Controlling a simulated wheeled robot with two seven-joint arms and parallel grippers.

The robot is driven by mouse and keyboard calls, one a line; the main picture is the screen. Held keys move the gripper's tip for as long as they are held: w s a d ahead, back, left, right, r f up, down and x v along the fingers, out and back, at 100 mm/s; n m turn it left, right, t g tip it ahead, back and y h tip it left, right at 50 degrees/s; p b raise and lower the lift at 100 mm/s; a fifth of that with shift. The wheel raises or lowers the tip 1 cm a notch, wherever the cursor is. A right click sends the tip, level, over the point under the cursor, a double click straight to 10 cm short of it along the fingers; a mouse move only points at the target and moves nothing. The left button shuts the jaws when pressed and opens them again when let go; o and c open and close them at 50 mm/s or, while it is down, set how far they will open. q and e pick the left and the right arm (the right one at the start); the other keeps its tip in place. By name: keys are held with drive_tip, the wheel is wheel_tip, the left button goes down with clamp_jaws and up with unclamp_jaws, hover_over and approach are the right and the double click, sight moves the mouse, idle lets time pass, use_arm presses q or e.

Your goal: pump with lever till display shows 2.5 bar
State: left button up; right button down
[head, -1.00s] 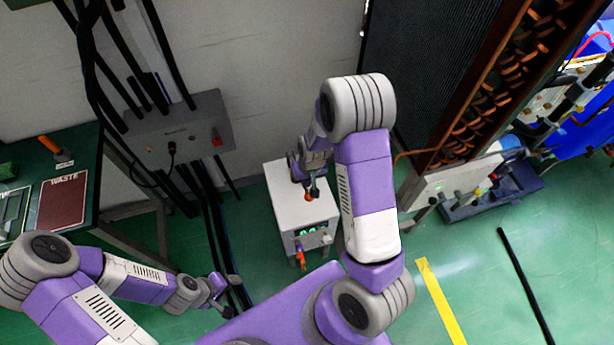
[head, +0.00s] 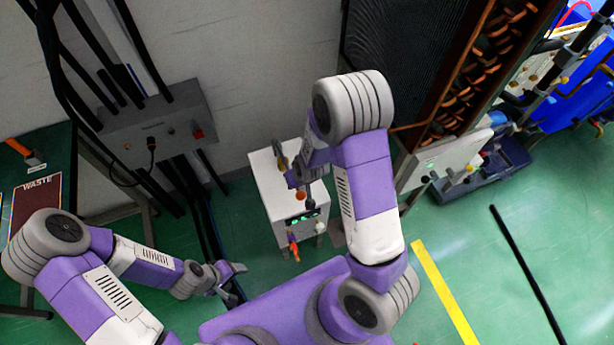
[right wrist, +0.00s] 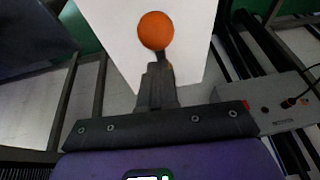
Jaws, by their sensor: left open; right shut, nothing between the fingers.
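The pump unit is a white box (head: 268,180) on the floor at the centre of the head view. Its green-lit display (head: 300,218) is on the front, with digits too small to read. An orange ball knob (head: 300,195) shows above the display. In the right wrist view the orange knob (right wrist: 155,30) appears against the white top, just beyond the fingertips. My right gripper (right wrist: 157,80) is shut and empty; whether it touches the lever is unclear. My arm hides part of the box in the head view. My left gripper (head: 237,280) is open and empty, left of the box.
A grey control box (head: 160,127) with black cables hangs on the wall at left. A green table (head: 50,150) with a WASTE sheet (head: 36,200) is further left. A dark rack (head: 400,50) stands behind at right. Yellow tape (head: 445,290) and a black bar (head: 525,275) lie on open floor.

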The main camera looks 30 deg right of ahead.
drive_tip(key=shift+s+a+f+b, duration=0.15)
drive_tip(key=shift+f+b, duration=0.25)
drive_tip(key=shift+f, duration=0.2)
drive_tip(key=shift+s+d+f+b, duration=0.1)
drive_tip(key=shift+f+b, duration=0.25)
drive_tip(key=shift+f, duration=0.2)
drive_tip(key=f+b, duration=0.2)
drive_tip(key=s+f+b, duration=0.1)
drive_tip(key=f, duration=0.1)
drive_tip(key=shift+f+b, duration=0.35)
drive_tip(key=shift+f, duration=0.05)
drive_tip(key=shift+s+a+f, duration=0.1)
drive_tip(key=shift+s+f, duration=0.1)
drive_tip(key=shift+f, duration=0.05)
drive_tip(key=shift+s+f, duration=0.1)
drive_tip(key=shift+r, duration=0.45)
drive_tip(key=s+p+v, duration=0.1)
drive_tip(key=p+v, duration=0.6)
drive_tip(key=v, duration=0.6)
drive_tip(key=shift+s+d+f, duration=0.2)
drive_tip(key=shift+s+d, duration=0.05)
